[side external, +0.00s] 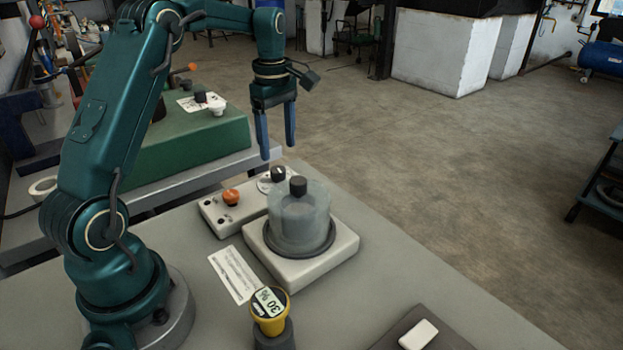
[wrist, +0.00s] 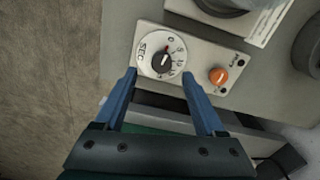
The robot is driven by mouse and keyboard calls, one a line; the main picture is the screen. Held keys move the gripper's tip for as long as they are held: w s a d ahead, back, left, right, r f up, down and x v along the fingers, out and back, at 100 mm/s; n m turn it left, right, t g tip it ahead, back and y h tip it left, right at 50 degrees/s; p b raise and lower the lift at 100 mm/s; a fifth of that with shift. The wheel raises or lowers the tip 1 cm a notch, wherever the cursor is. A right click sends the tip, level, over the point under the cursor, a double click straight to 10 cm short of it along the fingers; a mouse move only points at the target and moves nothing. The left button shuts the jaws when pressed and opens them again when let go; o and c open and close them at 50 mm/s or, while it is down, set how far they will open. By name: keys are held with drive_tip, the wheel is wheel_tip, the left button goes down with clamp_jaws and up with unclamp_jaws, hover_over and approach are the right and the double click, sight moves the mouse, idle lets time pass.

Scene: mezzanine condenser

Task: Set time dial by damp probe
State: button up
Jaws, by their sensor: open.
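The time dial (side external: 273,178) is a round white scale marked SEC with a black knob, on a pale control box. It also shows in the wrist view (wrist: 160,58); its small numerals and exact setting are hard to read. My gripper (side external: 277,150) is open and empty above the dial, pointing down. In the wrist view its blue fingertips (wrist: 160,73) lie either side of the dial's lower part, apart from the knob. The damp probe (side external: 270,303), yellow with a dark lower body, stands at the front; its display reads 30 %.
An orange button (side external: 231,196) is on the same control box (side external: 212,215). A clear lidded jar (side external: 300,220) stands on a pale base beside it. A printed card (side external: 235,273) lies on the bench. A white block (side external: 418,335) rests on a dark pad at front right.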

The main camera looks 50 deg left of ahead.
sight(278, 169)
drive_tip(key=shift+s+a+f, duration=0.15)
drive_tip(key=shift+f, duration=2.65)
clamp_jaws()
